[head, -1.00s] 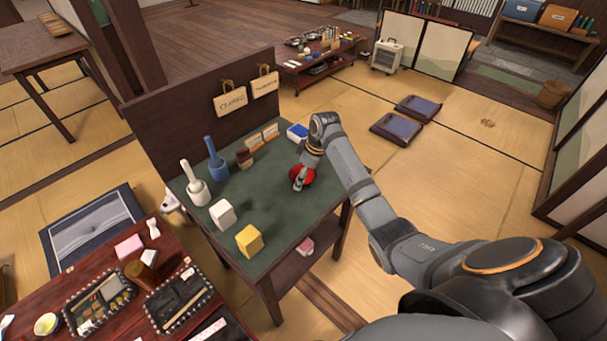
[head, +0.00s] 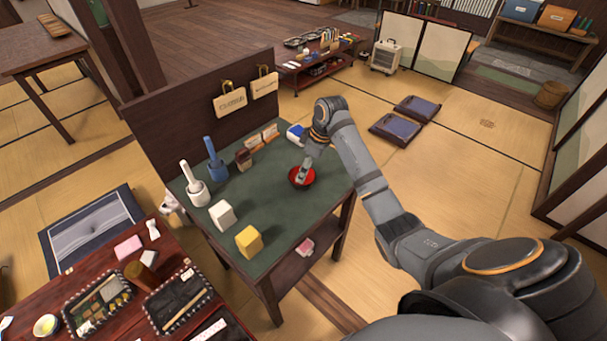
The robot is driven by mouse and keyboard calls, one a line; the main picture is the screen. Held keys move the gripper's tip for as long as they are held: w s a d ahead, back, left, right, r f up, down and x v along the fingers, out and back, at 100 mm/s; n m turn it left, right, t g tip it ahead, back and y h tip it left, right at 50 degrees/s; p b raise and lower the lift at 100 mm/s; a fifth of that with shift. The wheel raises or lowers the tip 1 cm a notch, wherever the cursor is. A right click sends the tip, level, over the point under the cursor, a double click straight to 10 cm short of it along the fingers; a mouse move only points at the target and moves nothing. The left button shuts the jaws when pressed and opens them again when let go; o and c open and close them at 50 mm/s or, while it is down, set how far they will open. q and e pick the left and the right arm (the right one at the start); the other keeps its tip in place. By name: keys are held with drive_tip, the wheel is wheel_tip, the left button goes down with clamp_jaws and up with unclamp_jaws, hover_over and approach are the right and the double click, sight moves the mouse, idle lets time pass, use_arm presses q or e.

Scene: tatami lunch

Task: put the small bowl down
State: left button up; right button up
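The small red bowl (head: 309,181) is upright at the right part of the green-topped stand (head: 283,213). My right gripper (head: 302,176) points down at the bowl, and its fingertips overlap the bowl's inside and rim. The fingers are small and partly hidden, so I cannot tell whether they grip the rim. I also cannot tell whether the bowl's base touches the green top. My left gripper is not in view.
A dark panel (head: 190,105) closes the back. The front right of the top is clear.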

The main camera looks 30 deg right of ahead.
drive_tip(key=v, duration=0.7)
